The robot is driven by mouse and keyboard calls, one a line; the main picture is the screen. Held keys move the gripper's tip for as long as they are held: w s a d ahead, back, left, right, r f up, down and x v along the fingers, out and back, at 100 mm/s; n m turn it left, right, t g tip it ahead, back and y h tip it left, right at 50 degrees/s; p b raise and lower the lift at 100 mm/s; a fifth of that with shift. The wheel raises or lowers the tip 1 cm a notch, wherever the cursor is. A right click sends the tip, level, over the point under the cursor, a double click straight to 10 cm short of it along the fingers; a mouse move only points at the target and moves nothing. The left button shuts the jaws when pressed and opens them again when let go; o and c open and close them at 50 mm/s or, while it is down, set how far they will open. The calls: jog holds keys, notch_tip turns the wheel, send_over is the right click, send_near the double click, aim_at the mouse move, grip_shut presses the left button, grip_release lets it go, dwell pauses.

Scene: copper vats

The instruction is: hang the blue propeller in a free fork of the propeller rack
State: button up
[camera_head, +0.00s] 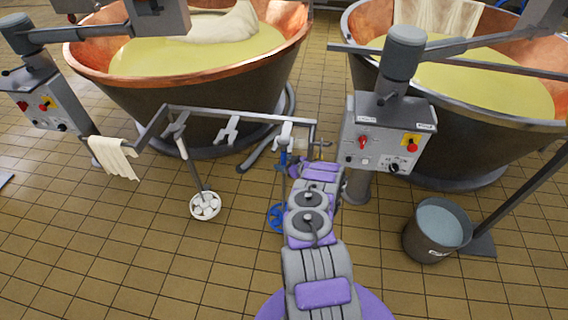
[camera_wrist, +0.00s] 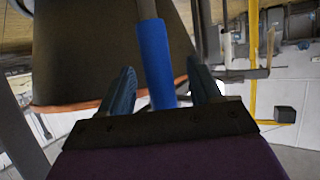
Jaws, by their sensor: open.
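The propeller rack (camera_head: 240,115) is a grey bar frame with pale forks below it. A white propeller (camera_head: 205,206) hangs by a grey rod from the left fork (camera_head: 178,131). The middle fork (camera_head: 228,130) is empty. The blue propeller (camera_head: 277,217) is upright below the right fork (camera_head: 285,134), its blue sleeve (camera_head: 283,160) just under it; it appears to hang there, but my arm hides part of it. In the wrist view the blue sleeve (camera_wrist: 156,62) stands between the fingers of my gripper (camera_wrist: 160,88), which is open around it with gaps at both sides.
Two copper vats (camera_head: 185,95) (camera_head: 465,125) stand behind the rack. A control box (camera_head: 388,135) on a post is close right of my gripper. A cloth (camera_head: 115,158) hangs at the rack's left end. A bucket (camera_head: 437,230) stands at right. The tiled floor at front left is clear.

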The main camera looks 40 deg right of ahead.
jog(key=shift+s+d+r, duration=0.1)
jog(key=shift+s+r, duration=0.15)
jog(key=shift+s, duration=0.15)
jog(key=s+d+p, duration=0.2)
jog(key=s+p, duration=0.2)
jog(key=s, duration=0.9)
jog(key=shift+s+d+r, duration=0.2)
jog(key=shift+s+d, duration=0.05)
jog(key=shift+d, duration=0.05)
jog(key=shift+s, duration=0.1)
